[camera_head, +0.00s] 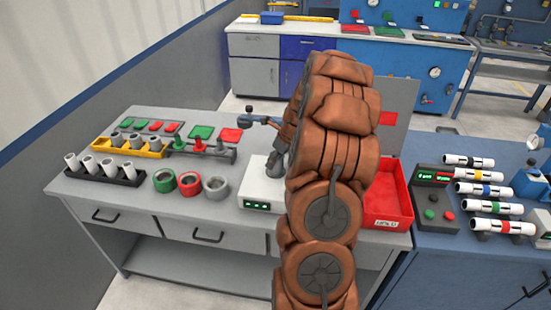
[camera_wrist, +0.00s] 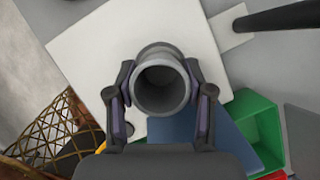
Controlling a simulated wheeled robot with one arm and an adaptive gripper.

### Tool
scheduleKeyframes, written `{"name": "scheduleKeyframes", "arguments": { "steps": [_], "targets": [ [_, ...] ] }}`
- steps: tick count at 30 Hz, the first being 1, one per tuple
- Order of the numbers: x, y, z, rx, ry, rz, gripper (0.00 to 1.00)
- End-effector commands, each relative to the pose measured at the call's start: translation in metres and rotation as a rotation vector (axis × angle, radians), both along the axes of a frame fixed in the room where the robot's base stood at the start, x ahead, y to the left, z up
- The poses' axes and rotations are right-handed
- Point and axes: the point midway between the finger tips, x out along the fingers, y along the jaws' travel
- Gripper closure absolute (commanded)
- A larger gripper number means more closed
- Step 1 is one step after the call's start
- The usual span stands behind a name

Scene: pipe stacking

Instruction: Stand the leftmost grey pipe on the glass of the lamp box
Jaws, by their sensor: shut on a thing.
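In the wrist view, my gripper (camera_wrist: 160,96) is shut on a grey pipe (camera_wrist: 163,54), one finger on each side. The pipe is seen nearly end-on, with its open end facing the camera. Behind it is a broad white surface (camera_wrist: 85,52); the gap between them cannot be judged. In the head view, a white box (camera_head: 256,196) with a green display stands on the grey bench, partly behind my arm. I cannot tell whether it is the lamp box, and no glass shows clearly. My arm hides most of the gripper area in this view.
A black tray (camera_head: 122,181) with several pale pipes and a yellow tray (camera_head: 150,155) with several grey fittings stand at left. Three rings, including a green ring (camera_head: 164,181), lie nearby. A red bin (camera_head: 397,223) is to the right. A green bin (camera_wrist: 258,112) shows in the wrist view.

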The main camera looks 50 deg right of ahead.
Motion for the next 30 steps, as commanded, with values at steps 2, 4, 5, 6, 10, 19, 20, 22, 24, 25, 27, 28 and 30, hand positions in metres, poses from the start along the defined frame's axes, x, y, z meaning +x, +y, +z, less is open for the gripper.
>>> {"name": "scheduleKeyframes", "arguments": {
  "steps": [2, 4, 5, 6, 10, 19, 20, 22, 24, 25, 27, 28, 30],
  "targets": [
    [0.0, 0.0, -0.001, 0.0, 0.0, 0.0, 0.83],
    [0.0, 0.0, -0.002, 0.0, 0.0, 0.0, 0.83],
    [0.0, 0.0, -0.002, 0.0, 0.0, 0.0, 0.83],
    [0.0, 0.0, -0.003, 0.0, 0.0, 0.0, 0.83],
    [0.0, 0.0, -0.002, 0.0, 0.0, 0.0, 0.35],
    [0.0, 0.0, -0.003, 0.0, 0.0, 0.0, 0.19],
    [0.0, 0.0, -0.003, 0.0, 0.0, 0.0, 0.19],
    [0.0, 0.0, -0.003, 0.0, 0.0, 0.0, 0.19],
    [0.0, 0.0, -0.002, 0.0, 0.0, 0.0, 0.19],
    [-0.001, 0.0, -0.001, -0.001, 0.0, 0.0, 0.19],
    [-0.002, -0.001, 0.003, -0.002, -0.001, -0.001, 0.19],
    [-0.003, -0.001, 0.006, -0.002, -0.001, -0.001, 0.19],
    [-0.006, -0.002, 0.014, -0.003, -0.001, -0.001, 0.19]
  ]
}}
